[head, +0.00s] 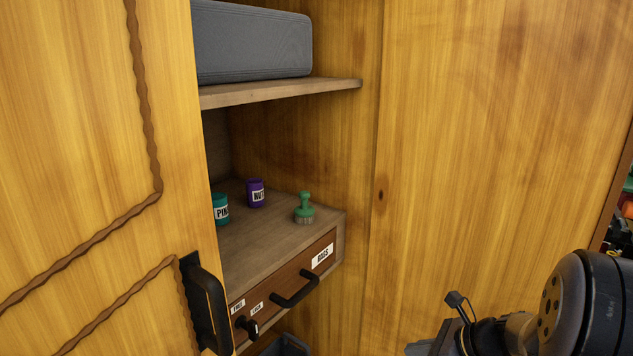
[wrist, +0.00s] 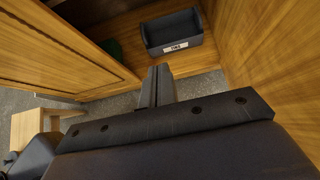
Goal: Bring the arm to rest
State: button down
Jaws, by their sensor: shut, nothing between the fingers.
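My gripper (wrist: 160,80) shows in the wrist view with its two fingers together and nothing between them. It points toward the bottom of a wooden cabinet, where a dark open bin (wrist: 173,36) with a white label stands. In the head view my dark arm is at the lower right, in front of the cabinet's wooden side. I cannot make out the fingertips there.
The cabinet door (head: 90,150) stands at the left with a black handle (head: 207,305). A small wooden stool (wrist: 42,125) stands at left.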

jog(key=p+v, duration=0.1)
jog(key=v, duration=0.8)
jog(key=shift+d, duration=0.25)
jog(key=shift+s, duration=0.15)
